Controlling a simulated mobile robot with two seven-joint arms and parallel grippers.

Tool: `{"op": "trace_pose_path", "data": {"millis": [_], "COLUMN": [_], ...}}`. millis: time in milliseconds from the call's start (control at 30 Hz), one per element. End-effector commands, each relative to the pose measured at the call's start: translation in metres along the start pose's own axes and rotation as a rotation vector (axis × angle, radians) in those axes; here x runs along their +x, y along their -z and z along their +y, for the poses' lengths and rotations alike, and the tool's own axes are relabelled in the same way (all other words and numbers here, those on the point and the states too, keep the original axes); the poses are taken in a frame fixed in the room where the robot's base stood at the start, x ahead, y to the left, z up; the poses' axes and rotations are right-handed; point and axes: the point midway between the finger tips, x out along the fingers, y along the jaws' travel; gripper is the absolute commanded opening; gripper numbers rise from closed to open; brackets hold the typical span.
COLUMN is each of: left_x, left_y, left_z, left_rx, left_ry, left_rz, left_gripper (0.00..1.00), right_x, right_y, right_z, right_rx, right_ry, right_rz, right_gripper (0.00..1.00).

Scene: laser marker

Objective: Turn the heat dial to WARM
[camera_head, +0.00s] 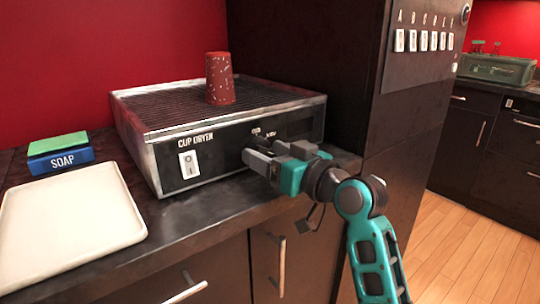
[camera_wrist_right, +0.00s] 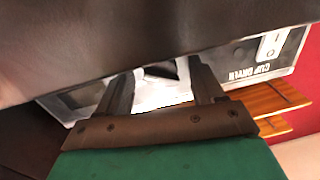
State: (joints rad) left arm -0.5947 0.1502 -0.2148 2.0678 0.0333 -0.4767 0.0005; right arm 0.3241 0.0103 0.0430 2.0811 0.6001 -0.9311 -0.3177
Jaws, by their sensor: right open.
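The cup dryer (camera_head: 225,150) is a metal box with a ribbed top and a dark front panel marked CUP DRYER. My right gripper (camera_head: 258,158) is open in front of the right part of this panel. It hides most of the dial area; small white markings (camera_head: 264,132) show just above it. In the right wrist view the dryer's front (camera_wrist_right: 240,74) is upside down. There a dark piece, perhaps the heat dial (camera_wrist_right: 177,70), shows between the open fingers (camera_wrist_right: 163,88); its setting cannot be read. My left gripper is not in view.
A white rocker switch (camera_head: 189,164) is on the panel's left. A speckled red cup (camera_head: 220,80) stands upside down on the dryer. A tall dark cabinet (camera_head: 350,70) stands close on the right.

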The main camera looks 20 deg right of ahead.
Motion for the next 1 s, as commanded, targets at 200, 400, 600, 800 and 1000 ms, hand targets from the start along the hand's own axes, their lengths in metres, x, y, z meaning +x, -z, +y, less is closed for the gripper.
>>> {"op": "trace_pose_path", "data": {"millis": [200, 400, 600, 800, 1000], "left_x": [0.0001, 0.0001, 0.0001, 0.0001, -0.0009], "left_y": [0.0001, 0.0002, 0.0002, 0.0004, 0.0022], "left_z": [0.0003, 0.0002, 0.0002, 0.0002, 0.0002], "left_rx": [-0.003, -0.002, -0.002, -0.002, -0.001], "left_ry": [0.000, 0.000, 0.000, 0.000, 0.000], "left_rz": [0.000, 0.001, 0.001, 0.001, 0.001], "left_gripper": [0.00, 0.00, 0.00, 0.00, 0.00], "right_x": [0.0001, -0.0002, -0.0003, -0.0004, -0.0005], "right_y": [0.0000, 0.0000, 0.0000, 0.0000, 0.0004], "right_z": [0.0000, 0.0001, 0.0003, 0.0006, 0.0012], "right_rx": [0.000, 0.000, 0.000, 0.000, -0.024], "right_ry": [0.000, 0.000, -0.001, -0.001, -0.002], "right_rz": [0.000, 0.000, 0.000, 0.000, -0.003], "right_gripper": [0.67, 0.47, 0.28, 0.14, 0.14]}}
